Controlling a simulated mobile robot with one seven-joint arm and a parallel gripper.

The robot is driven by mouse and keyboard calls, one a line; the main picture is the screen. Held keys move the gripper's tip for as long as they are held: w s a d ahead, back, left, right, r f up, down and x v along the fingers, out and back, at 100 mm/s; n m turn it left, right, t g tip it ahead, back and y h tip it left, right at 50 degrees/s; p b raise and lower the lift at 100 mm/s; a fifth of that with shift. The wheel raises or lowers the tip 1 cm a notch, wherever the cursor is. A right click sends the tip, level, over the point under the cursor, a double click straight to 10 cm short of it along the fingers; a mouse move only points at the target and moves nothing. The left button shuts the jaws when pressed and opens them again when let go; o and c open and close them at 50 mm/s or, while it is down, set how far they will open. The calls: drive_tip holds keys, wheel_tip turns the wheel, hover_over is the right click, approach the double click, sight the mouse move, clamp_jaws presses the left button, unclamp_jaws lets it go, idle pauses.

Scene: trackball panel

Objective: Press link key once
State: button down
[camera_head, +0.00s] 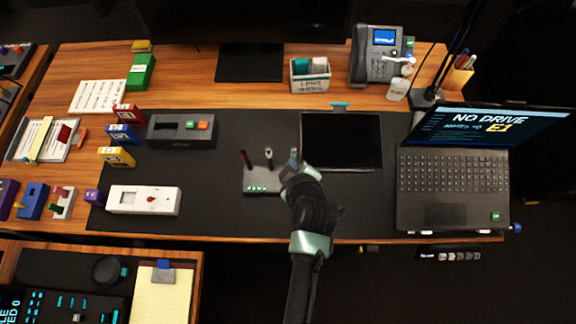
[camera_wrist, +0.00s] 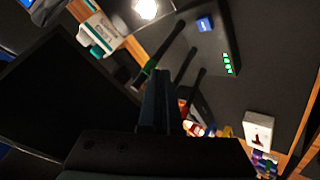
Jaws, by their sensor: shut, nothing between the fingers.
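A grey router-like box (camera_head: 262,184) with upright antennas and a row of green lights stands on the dark mat. In the wrist view the box (camera_wrist: 215,45) shows a blue key (camera_wrist: 205,24) with a pale marking too small to read, so I cannot confirm it is the link key. My gripper (camera_head: 291,170) is shut and empty, at the box's right end by the right antenna. In the head view my gripper and arm hide part of that end. In the wrist view the shut fingers (camera_wrist: 159,78) are apart from the blue key.
A black tablet (camera_head: 341,140) lies to the right of the box, and an open laptop (camera_head: 452,190) stands farther right. A white device (camera_head: 143,199) and a dark device with coloured keys (camera_head: 181,132) are to the left. The mat (camera_head: 215,190) between is clear.

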drive_tip(key=shift+s, duration=0.1)
idle(0.3)
wheel_tip(320, 180, down, 9)
drive_tip(key=b, duration=0.7)
drive_tip(key=shift+b, duration=0.4)
idle(1.4)
drive_tip(key=shift+f+b, duration=0.35)
